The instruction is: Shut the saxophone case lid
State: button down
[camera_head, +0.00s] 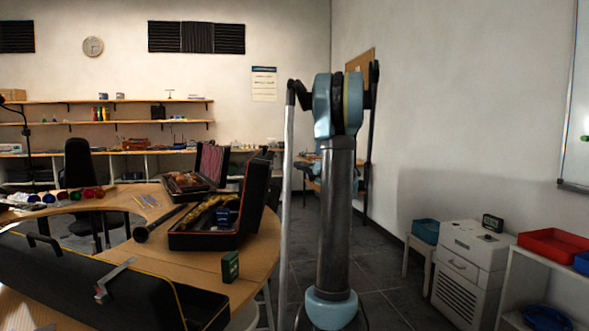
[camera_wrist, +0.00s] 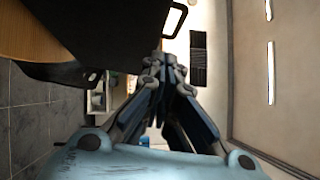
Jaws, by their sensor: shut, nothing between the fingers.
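The open black case (camera_head: 205,241) on the curved wooden table holds a gold, brass-like instrument (camera_head: 205,213), which looks like the saxophone. Its lid (camera_head: 257,200) stands raised at the right side of the case, near upright. In the wrist view, a large dark panel with a handle (camera_wrist: 176,19) fills the upper left; it looks like a case lid, but I cannot be sure which. My gripper (camera_wrist: 160,66) is shut and empty, with its tips beside that panel's right side. I cannot tell whether they touch. My gripper is not discernible in the head view.
A long black case (camera_head: 110,285) with yellow trim lies in front. Another open case (camera_head: 190,181) stands behind. A small green box (camera_head: 230,266) sits near the table edge. A white cabinet (camera_head: 470,260) and red tray (camera_head: 553,244) are at the right. Floor between is clear.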

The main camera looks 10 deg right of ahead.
jog(key=s+a+x, duration=0.1)
jog(key=a+x, duration=0.1)
jog(key=x, duration=0.9)
jog(key=shift+s+r, duration=0.2)
jog(key=shift+s, duration=0.1)
